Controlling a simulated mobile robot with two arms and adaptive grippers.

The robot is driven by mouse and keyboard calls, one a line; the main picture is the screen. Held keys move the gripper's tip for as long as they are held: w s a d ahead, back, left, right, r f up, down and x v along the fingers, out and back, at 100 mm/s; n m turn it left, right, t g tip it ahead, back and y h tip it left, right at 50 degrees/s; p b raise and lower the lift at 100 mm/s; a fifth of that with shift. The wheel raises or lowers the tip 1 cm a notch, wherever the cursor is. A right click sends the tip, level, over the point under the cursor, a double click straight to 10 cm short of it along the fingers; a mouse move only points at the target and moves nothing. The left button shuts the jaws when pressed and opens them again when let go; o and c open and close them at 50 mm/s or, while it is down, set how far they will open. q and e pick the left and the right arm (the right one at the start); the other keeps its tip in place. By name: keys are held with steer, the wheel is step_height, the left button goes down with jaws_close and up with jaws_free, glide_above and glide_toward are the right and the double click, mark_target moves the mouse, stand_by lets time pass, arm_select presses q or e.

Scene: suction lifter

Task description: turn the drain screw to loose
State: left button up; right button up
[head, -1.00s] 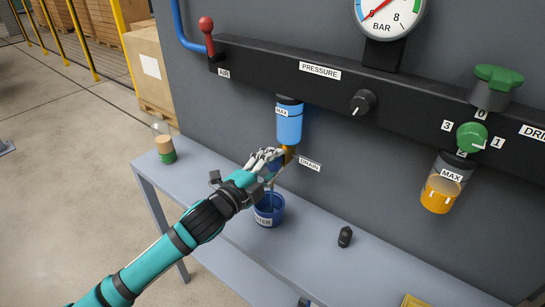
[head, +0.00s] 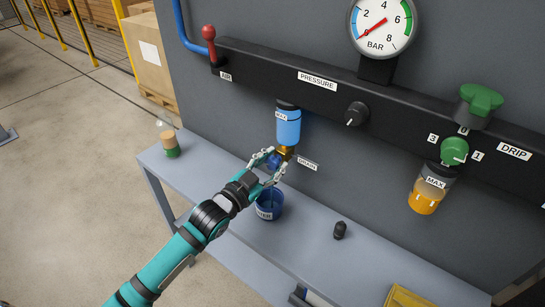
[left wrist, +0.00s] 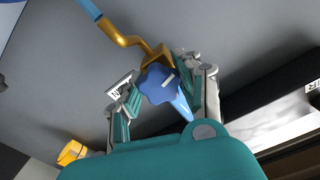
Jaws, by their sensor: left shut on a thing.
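The drain screw is a blue lobed knob (head: 273,161) at the brass drain outlet (head: 286,153), under the blue filter bowl (head: 289,125) marked MAX. The DRAIN label (head: 307,163) is to its right. In the head view, my left gripper (head: 271,164) is at the knob, its fingers partly covering it. In the left wrist view, the knob (left wrist: 158,84) with its white mark lies between the two fingers of my left gripper (left wrist: 161,80), which is shut on it. The brass outlet (left wrist: 154,53) shows behind the knob. My right gripper is not in view.
A blue water cup (head: 268,208) stands on the grey bench (head: 305,225) below the drain. A small black piece (head: 340,230) and a bottle with green liquid (head: 167,140) are also on the bench. The black manifold (head: 270,71) with red lever (head: 209,38) runs above.

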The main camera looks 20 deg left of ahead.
arm_select(q)
steer(key=n+p, duration=0.2)
steer(key=n, duration=0.3)
steer(key=shift+n+p, duration=0.3)
steer(key=shift+p, duration=0.05)
steer(key=n+p, duration=0.1)
steer(key=n, duration=0.2)
steer(key=shift+f, duration=0.1)
steer(key=shift+n+p, duration=0.3)
steer(key=shift+n, duration=1)
steer(key=shift+f, duration=0.1)
steer(key=o, duration=1.2)
steer(key=v, duration=1.2)
